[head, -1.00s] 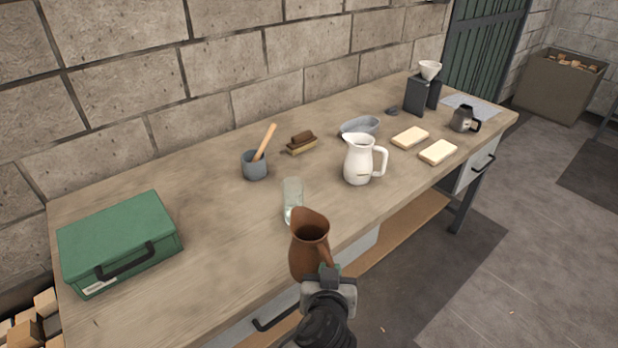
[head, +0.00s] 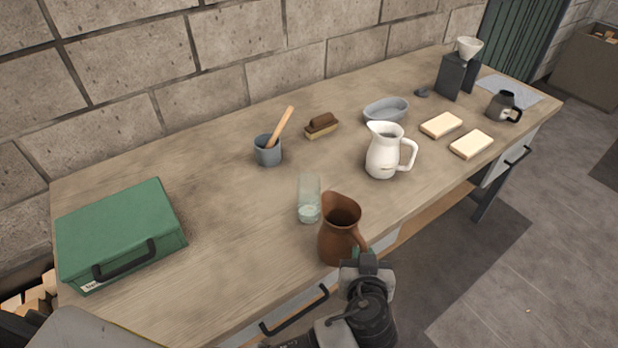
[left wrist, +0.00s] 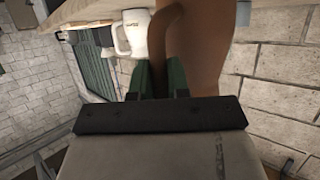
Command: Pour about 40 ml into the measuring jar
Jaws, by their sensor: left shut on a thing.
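The measuring jar (head: 309,199) is a clear glass cylinder standing on the bench, with a pale layer at its bottom. A brown jug (head: 338,241) is just right of and in front of it in the head view, close to upright, its dark mouth showing. My left gripper (head: 360,256) is shut on the brown jug's handle. In the left wrist view the gripper's green fingers (left wrist: 160,80) close around the handle, and the brown jug (left wrist: 200,45) fills the upper middle. What the jug holds cannot be seen. My right gripper is not in view.
A white jug (head: 382,153) stands right of the jar. A grey cup with a wooden pestle (head: 267,152), a brush (head: 321,126) and a grey dish (head: 386,110) lie behind. A green case (head: 120,232) sits at the left; bench between is clear.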

